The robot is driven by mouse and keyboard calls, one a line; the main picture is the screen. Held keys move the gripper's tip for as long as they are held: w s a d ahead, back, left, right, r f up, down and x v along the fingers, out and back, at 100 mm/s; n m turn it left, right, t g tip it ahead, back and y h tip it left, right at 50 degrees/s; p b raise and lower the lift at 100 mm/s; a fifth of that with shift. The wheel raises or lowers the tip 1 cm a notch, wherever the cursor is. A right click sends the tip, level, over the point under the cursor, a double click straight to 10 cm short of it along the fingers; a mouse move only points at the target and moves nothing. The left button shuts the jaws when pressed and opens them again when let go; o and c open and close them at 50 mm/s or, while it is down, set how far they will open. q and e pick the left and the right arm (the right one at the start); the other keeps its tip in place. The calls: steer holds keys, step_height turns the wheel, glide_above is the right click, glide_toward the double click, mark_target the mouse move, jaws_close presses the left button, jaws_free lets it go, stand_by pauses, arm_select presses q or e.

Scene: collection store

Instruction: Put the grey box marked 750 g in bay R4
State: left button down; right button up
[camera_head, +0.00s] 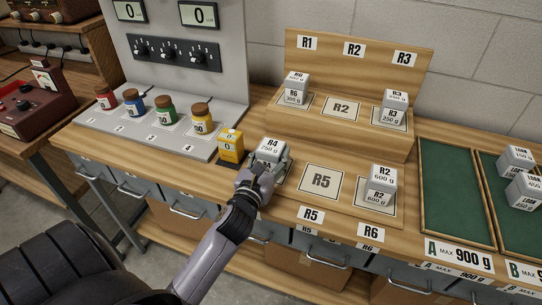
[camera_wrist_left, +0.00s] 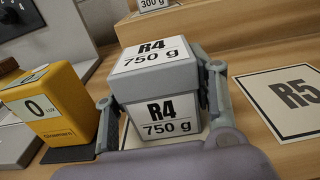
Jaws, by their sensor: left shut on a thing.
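The grey box marked R4 750 g (camera_head: 270,148) is in the front left place of the stepped wooden rack, left of the R5 plate (camera_head: 321,180). It fills the middle of the left wrist view (camera_wrist_left: 158,72), upright and level. My left gripper (camera_head: 262,176) is shut on it, with one finger (camera_wrist_left: 215,85) on its right side and the other on its left. A pale plate edge (camera_wrist_left: 203,132) shows beside the box's base. The box hides most of this plate and its marking, and I cannot tell whether the box touches it. My right gripper is not in view.
A yellow meter reading 0 (camera_head: 230,146) stands close left of the box. A box marked R6 300 g (camera_head: 295,91), one marked R3 250 g (camera_head: 394,109) and one marked R2 600 g (camera_head: 381,188) stand on the rack. The R2 plate (camera_head: 342,107) and R5 plate are bare.

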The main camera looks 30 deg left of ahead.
arm_select(q)
steer(key=shift+r, duration=0.1)
steer(key=c, duration=1.1)
jaws_free()
steer(key=o, duration=0.4)
steer(key=b+v, duration=0.1)
steer(key=v, duration=0.9)
steer(key=shift+s+d+b, duration=0.2)
steer(key=shift+s+b, duration=0.15)
steer(key=shift+s+d, duration=0.1)
steer(key=shift+s, duration=0.5)
